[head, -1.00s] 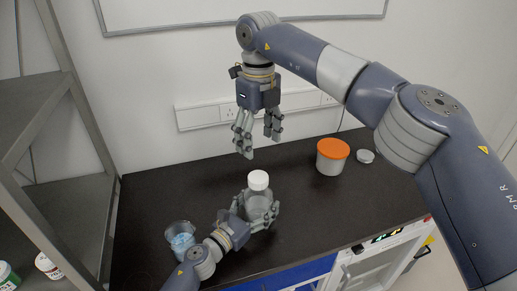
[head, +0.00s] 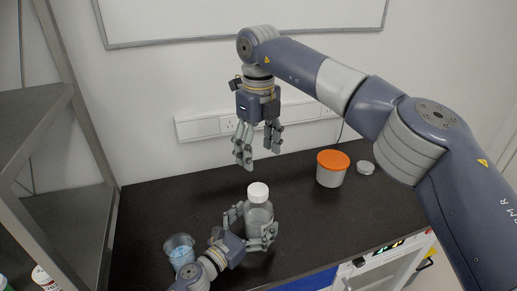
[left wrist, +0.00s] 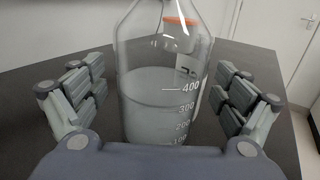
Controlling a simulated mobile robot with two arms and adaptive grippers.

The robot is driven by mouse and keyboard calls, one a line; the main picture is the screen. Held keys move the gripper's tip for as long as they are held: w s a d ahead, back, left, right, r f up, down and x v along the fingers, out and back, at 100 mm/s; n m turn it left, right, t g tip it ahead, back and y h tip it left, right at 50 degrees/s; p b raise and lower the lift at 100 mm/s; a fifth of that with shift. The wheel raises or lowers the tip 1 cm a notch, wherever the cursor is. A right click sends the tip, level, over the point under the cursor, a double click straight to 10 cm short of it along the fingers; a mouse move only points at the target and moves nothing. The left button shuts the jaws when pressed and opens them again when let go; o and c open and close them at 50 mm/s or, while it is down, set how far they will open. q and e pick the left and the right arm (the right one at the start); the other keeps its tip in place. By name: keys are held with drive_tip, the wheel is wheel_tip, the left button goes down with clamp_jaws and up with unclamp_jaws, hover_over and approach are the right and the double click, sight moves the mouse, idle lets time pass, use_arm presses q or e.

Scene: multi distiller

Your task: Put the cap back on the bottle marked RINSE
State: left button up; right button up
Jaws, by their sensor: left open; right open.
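A clear glass bottle (head: 259,218) stands upright on the dark bench, with a white cap (head: 258,192) sitting on its top. In the left wrist view the bottle (left wrist: 160,95) shows volume marks and clear liquid. No RINSE marking is readable, and its cap is out of that view. My left gripper (head: 250,228) is open, with its fingers on either side of the bottle; the left wrist view shows gaps between the fingers and the glass. My right gripper (head: 258,158) is open and empty, pointing down above and behind the bottle.
A beaker with pale blue contents (head: 180,252) stands left of my left gripper. A tub with an orange lid (head: 332,168) and a small grey-white disc (head: 365,167) are at the back right. A metal shelf (head: 85,130) borders the left. The bench middle right is clear.

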use_arm(q)
drive_tip(key=v, duration=1)
drive_tip(key=shift+s+a, duration=0.15)
drive_tip(key=shift+a, duration=0.05)
